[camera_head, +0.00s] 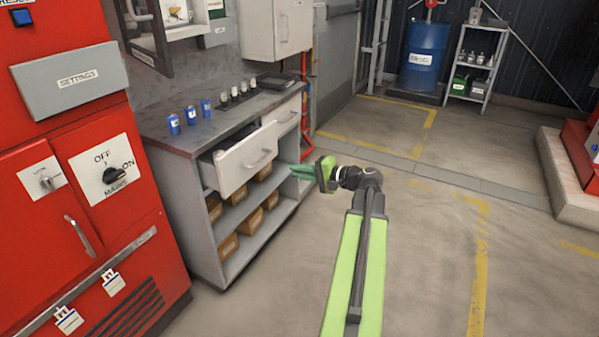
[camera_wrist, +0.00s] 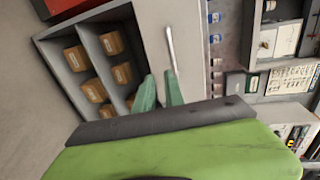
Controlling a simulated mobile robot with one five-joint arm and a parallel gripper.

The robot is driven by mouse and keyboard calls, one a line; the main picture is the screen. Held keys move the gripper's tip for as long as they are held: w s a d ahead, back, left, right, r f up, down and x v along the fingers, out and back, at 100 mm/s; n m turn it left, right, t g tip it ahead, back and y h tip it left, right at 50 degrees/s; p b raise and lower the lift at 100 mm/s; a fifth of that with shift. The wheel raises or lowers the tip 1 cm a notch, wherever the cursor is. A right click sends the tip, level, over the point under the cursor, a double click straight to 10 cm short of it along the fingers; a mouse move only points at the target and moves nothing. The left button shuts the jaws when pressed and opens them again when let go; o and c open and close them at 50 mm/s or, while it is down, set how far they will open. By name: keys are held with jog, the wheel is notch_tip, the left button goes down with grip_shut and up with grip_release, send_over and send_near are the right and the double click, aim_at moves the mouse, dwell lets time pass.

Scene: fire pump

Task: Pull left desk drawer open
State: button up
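The left desk drawer (camera_head: 240,160) is white and stands pulled out from the desk, with its dark inside partly showing. Its bar handle (camera_head: 258,160) is on the front panel. My gripper (camera_head: 293,172) is to the right of the handle and a little lower in the head view, apart from it. In the wrist view the two green fingers (camera_wrist: 160,76) are spread with a gap between them and nothing held. The handle (camera_wrist: 171,48) shows just beyond the fingertips on the pale drawer front (camera_wrist: 152,28).
The right drawer (camera_head: 288,116) is shut. Cardboard boxes (camera_head: 252,221) fill the shelves below. Blue cans (camera_head: 190,115) stand on the desktop (camera_head: 160,131). A red cabinet (camera_head: 150,250) is at the left. The floor (camera_head: 420,260) to the right is clear.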

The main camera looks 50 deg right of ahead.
jog(key=o, duration=0.3)
jog(key=p+v, duration=0.3)
jog(key=v, duration=1.4)
jog(key=shift+s+r+p, duration=0.1)
jog(key=shift+s+p, duration=0.1)
jog(key=shift+p, duration=0.1)
